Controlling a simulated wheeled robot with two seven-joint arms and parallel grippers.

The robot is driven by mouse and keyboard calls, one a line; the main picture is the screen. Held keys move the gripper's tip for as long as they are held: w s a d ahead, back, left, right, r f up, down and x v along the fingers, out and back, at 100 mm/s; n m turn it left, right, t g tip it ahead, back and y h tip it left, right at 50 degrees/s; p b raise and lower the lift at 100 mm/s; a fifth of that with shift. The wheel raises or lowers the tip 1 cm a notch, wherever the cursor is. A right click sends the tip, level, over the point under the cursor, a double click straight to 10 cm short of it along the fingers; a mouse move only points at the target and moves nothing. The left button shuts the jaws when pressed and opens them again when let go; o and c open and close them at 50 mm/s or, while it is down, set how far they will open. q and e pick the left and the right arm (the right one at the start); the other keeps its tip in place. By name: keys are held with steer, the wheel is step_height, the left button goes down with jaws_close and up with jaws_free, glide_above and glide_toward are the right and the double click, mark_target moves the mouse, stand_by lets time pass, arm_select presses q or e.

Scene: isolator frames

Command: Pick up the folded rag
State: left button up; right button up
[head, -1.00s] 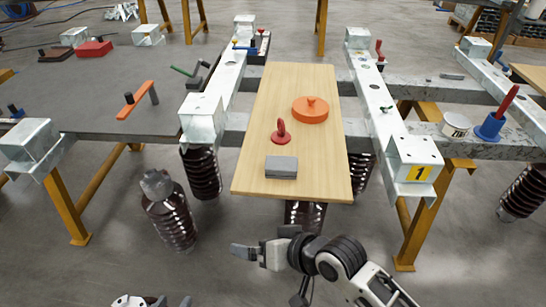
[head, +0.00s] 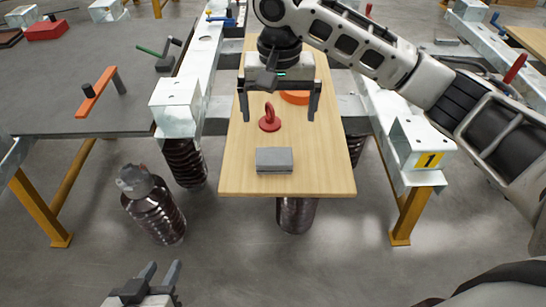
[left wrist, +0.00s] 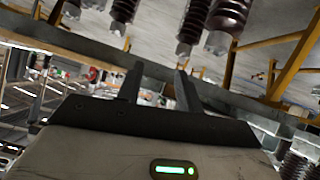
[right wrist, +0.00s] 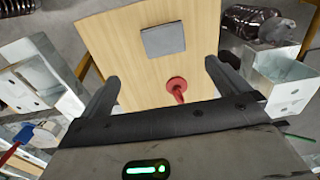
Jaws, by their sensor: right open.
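The folded rag (head: 274,160) is a grey, flat rectangular block lying on the near part of the wooden board. It also shows in the right wrist view (right wrist: 162,40), beyond the fingertips. My right gripper (head: 279,116) is open and empty above the board, farther back than the rag and over the red-handled piece. My left gripper (head: 162,270) is low at the bottom left of the head view, away from the board. Its fingers (left wrist: 158,80) stand apart and empty.
A red knob-like piece (head: 269,121) stands on the board (head: 240,178) just behind the rag. An orange disc (head: 295,97) lies farther back, partly hidden by my right gripper. Metal beams (head: 178,100) flank the board.

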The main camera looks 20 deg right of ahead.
glide_above(274, 156)
steer(key=f, duration=0.5)
steer(key=f+b, duration=0.1)
steer(key=f, duration=0.2)
steer(key=shift+d+f, duration=0.1)
steer(key=shift+d, duration=0.3)
steer(key=f, duration=0.5)
steer(key=shift+a+f+b, duration=0.1)
steer(key=shift+a+b, duration=0.25)
steer(key=c, duration=1)
